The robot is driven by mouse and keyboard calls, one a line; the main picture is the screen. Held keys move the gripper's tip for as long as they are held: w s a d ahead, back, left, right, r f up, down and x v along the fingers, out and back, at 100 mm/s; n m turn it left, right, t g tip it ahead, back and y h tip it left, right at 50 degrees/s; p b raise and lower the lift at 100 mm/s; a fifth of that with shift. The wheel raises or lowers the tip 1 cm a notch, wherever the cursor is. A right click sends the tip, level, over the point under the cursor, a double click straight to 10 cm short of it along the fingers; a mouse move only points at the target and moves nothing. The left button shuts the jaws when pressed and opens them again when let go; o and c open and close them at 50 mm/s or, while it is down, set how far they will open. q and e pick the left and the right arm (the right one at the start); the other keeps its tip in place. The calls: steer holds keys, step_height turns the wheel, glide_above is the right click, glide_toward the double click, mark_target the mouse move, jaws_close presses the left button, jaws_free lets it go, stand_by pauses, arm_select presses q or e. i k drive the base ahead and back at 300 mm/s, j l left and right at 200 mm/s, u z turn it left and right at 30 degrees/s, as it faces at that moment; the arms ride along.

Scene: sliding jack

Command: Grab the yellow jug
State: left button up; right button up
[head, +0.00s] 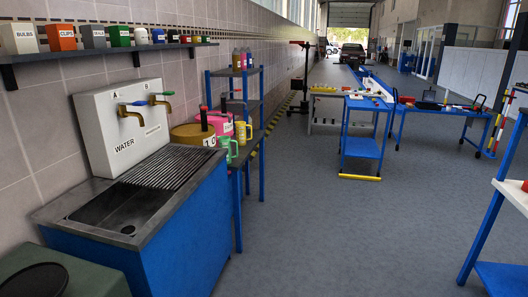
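The yellow jug (243,133) stands upright on a blue-legged stand beyond the sink, at the left of the head view. A green jug (229,149) stands just in front of it and to its left. A pink container (219,122) and a larger yellow container (192,134) with a dark spout stand behind the jugs, on the wall side. Neither of my grippers shows in this view.
A blue sink unit (180,242) with taps stands between me and the stand, along the left wall. A blue shelf rack (250,72) rises behind the jugs. Open grey floor (310,220) lies to the right. A blue cart (362,148) stands farther off.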

mark_target(241, 132)
steer(key=i, duration=2.05)
